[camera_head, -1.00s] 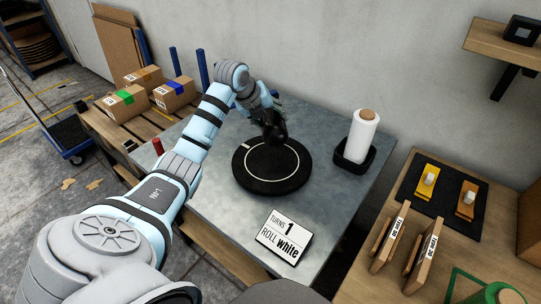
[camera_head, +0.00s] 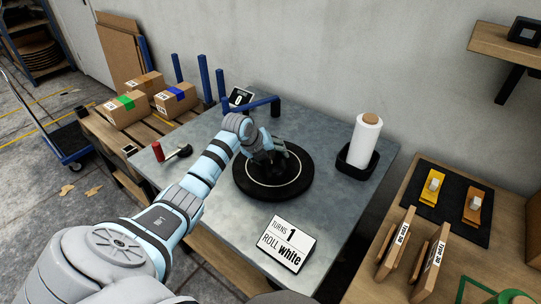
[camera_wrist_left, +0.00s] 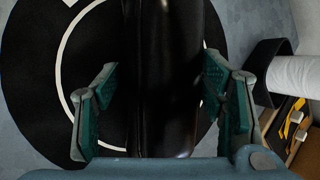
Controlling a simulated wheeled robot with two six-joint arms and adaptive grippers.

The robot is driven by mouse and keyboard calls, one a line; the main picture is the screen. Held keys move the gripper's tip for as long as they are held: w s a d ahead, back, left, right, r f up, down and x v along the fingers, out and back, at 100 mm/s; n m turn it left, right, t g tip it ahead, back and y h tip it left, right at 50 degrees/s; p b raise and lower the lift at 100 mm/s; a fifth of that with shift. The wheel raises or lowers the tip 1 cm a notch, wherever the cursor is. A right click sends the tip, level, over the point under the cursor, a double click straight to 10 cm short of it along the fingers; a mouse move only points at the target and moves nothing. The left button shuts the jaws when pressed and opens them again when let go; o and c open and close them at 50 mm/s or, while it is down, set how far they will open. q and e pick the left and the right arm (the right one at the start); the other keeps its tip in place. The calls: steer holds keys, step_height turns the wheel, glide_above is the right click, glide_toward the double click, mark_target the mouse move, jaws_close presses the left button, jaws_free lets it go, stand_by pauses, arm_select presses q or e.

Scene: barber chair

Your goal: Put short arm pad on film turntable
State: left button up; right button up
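The film turntable (camera_head: 292,190) is a round black disc with a white ring, on the grey metal table. A black arm pad (camera_head: 262,160) is on the disc's far part, partly hidden by my gripper; I cannot tell whether it is the short one. In the left wrist view the pad (camera_wrist_left: 163,90) is a long glossy black shape between the fingers, with the ringed disc (camera_wrist_left: 35,85) behind it. My left gripper (camera_head: 276,152) is low over the turntable. Its teal fingers (camera_wrist_left: 163,105) are spread, with a gap at the pad's left side. My right gripper is out of view.
A white film roll (camera_head: 365,138) stands in a black holder right of the turntable. A sign (camera_head: 286,241) reads "TURNS 1 ROLL white". Boxes (camera_head: 127,108) stand left.

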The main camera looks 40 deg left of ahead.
arm_select(q)
steer(key=shift+r, duration=0.1)
steer(key=shift+s+r, duration=0.1)
steer(key=shift+r, duration=0.15)
steer(key=p+v, duration=0.3)
steer(key=v, duration=0.8)
steer(key=shift+s+r, duration=0.2)
steer(key=shift+r, duration=0.05)
